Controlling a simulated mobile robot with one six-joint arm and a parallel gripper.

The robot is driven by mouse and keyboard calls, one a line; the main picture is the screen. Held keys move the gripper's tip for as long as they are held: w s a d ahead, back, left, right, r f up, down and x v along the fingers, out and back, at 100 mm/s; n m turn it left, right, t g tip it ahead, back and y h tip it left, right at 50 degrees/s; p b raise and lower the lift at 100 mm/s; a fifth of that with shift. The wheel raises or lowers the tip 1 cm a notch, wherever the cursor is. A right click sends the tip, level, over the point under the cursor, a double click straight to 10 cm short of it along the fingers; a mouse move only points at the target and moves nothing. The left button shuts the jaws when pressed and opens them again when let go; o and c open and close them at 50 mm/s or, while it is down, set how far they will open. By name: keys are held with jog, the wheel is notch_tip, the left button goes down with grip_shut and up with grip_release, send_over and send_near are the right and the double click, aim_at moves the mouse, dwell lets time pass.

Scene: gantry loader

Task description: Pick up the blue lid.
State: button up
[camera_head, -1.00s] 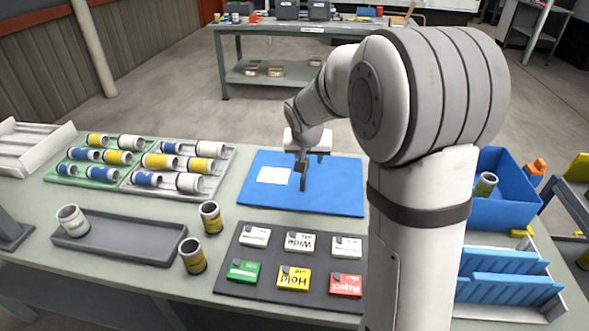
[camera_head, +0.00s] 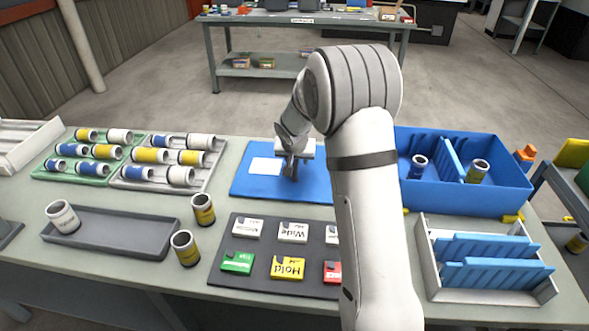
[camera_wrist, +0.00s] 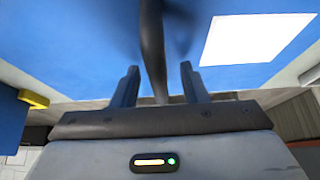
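The blue lid (camera_head: 313,183) appears to be the flat blue panel with a white rectangle on it, lying on the grey-green table. In the head view its right side is partly hidden by my arm. It fills much of the wrist view (camera_wrist: 85,40). A dark bar (camera_wrist: 152,45), seemingly the lid's handle, stands between my fingertips. My gripper (camera_head: 291,168) is over the lid near its middle. In the wrist view my gripper (camera_wrist: 158,78) is open, with a gap between each finger and the bar.
A blue bin (camera_head: 505,198) with cans and slatted pieces stands to the right. In front of it is a white rack (camera_head: 490,289) with blue panels. Labelled blocks sit on a dark mat (camera_head: 255,219) nearer me. Several cans stand or lie left.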

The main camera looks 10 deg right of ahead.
jog(key=shift+c, duration=0.2)
grip_shut()
jog(key=shift+r, duration=0.1)
dwell(0.4)
